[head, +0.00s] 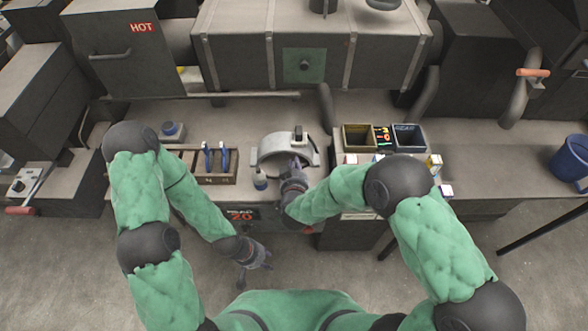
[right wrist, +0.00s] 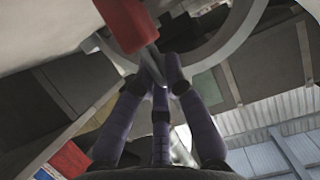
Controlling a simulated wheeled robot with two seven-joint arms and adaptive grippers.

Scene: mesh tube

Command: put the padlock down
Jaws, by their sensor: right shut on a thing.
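My right gripper (head: 294,166) reaches over the bench at the front of a grey half-ring metal fixture (head: 268,150). In the right wrist view its fingers (right wrist: 160,72) are closed together at a grey metal piece below a red body (right wrist: 124,22), which looks like the padlock. The red body is cut off by the top of that view. In the head view I cannot make out the padlock; the hand seems to hide it. My left gripper (head: 254,264) hangs low in front of the bench, with its fingers spread and nothing in them.
Bare bench (head: 500,150) lies further right.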

